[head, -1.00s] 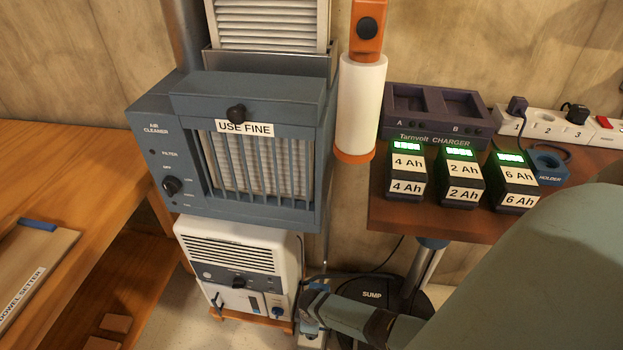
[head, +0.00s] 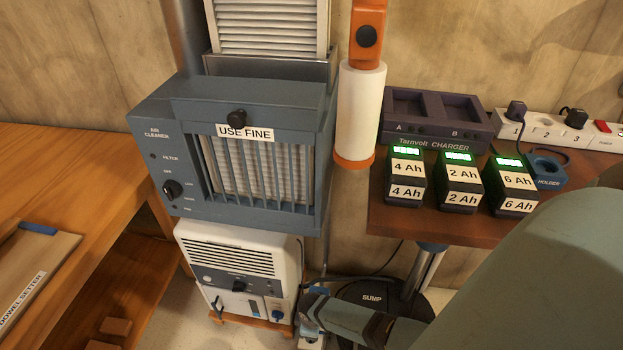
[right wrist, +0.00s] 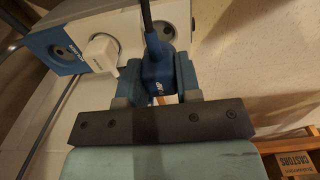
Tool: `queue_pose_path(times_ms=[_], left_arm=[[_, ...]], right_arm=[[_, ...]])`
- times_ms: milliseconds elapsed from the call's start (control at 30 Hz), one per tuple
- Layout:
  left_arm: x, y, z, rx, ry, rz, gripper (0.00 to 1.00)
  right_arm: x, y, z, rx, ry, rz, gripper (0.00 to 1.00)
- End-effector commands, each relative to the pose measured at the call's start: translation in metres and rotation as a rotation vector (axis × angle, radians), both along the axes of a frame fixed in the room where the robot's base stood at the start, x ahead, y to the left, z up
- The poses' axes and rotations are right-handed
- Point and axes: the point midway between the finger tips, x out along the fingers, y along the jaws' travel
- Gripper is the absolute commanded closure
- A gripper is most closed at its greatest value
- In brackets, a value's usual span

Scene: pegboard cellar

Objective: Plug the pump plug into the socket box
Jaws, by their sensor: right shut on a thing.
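My right gripper (right wrist: 156,92) is shut on the blue pump plug (right wrist: 158,72), whose black cable runs up out of the view. The pale socket box (right wrist: 130,42), with a blue labelled end, lies just beyond it in the right wrist view. A white plug (right wrist: 101,53) sits in one of its sockets. Another round socket (right wrist: 181,27) shows bare, close behind and right of the blue plug. I cannot tell whether plug and box touch. In the head view my right gripper (head: 311,304) is low beside the white unit, small and partly hidden. My left gripper is not in view.
The black sump lid (head: 385,292) and a table post stand right of the gripper. The white unit (head: 240,270) is close on its left, under the air cleaner (head: 235,150). A brown table (head: 400,222) with batteries and a charger overhangs at right.

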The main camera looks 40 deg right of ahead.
Motion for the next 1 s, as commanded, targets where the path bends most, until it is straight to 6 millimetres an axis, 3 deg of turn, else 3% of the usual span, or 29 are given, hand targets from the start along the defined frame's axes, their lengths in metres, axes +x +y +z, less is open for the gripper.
queue_pose_path(times_ms=[1000], left_arm=[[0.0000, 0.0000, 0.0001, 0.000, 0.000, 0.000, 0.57]], right_arm=[[0.0004, 0.0002, -0.0056, 0.000, 0.000, 0.000, 0.97]])
